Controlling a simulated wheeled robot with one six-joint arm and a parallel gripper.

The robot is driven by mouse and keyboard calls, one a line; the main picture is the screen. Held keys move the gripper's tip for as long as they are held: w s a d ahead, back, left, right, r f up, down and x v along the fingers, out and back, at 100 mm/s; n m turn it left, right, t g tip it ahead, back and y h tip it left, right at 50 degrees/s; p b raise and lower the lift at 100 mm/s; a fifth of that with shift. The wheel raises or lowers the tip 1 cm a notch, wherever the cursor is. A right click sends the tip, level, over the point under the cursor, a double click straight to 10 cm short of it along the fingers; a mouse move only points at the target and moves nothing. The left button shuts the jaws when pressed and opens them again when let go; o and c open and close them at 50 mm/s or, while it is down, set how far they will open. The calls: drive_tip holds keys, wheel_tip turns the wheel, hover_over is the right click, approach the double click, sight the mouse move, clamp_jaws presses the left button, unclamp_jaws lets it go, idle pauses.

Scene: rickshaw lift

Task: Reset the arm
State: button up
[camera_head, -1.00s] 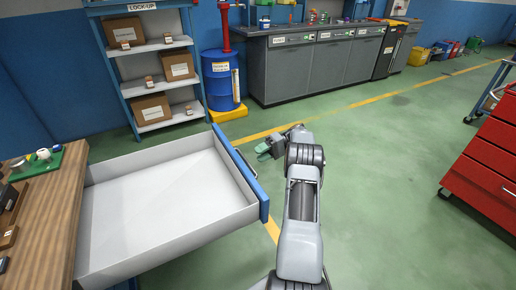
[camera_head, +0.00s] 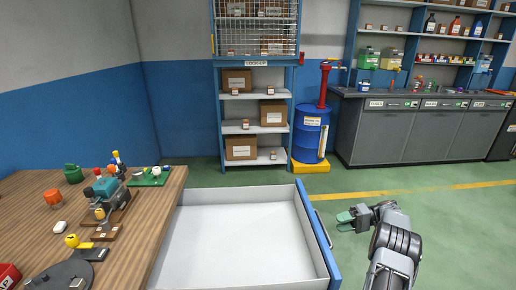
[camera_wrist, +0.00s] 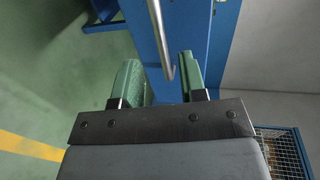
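My gripper (camera_head: 345,221) is to the right of the open drawer's blue front (camera_head: 318,240), close to its metal handle (camera_head: 323,229). In the wrist view my gripper (camera_wrist: 160,80) has its two green fingers apart. The handle (camera_wrist: 160,40) shows in the gap between them, but neither finger touches it in the picture. How far it lies from the fingers I cannot tell. My grey arm is bent at the lower right of the head view.
The white drawer (camera_head: 238,240) is pulled out and empty, beside a wooden bench (camera_head: 150,215) with small parts on it. Behind stand a shelf rack (camera_head: 256,131), a blue drum (camera_head: 308,135) and grey cabinets (camera_head: 385,135). Green floor at the right is clear.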

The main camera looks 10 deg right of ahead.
drive_tip(key=s+a+r+g+h+p, duration=0.2)
drive_tip(key=a+r+h+p, duration=0.5)
drive_tip(key=a+r, duration=0.95)
drive_tip(key=s+a+r+t+h+p, duration=0.1)
drive_tip(key=s+a+r+h+p, duration=0.1)
drive_tip(key=s, duration=0.4)
drive_tip(key=s+a+r+n+t+h+p, duration=0.1)
drive_tip(key=s+a+r+h+p, duration=0.2)
drive_tip(key=s, duration=0.4)
drive_tip(key=s+a+r+t+h+p, duration=0.2)
drive_tip(key=s+a+r+h+p, duration=0.1)
drive_tip(key=s+r, duration=0.3)
drive_tip(key=shift+s+a+h, duration=0.3)
drive_tip(key=shift+s+a, duration=0.05)
drive_tip(key=shift+a, duration=0.3)
drive_tip(key=shift+a, duration=0.1)
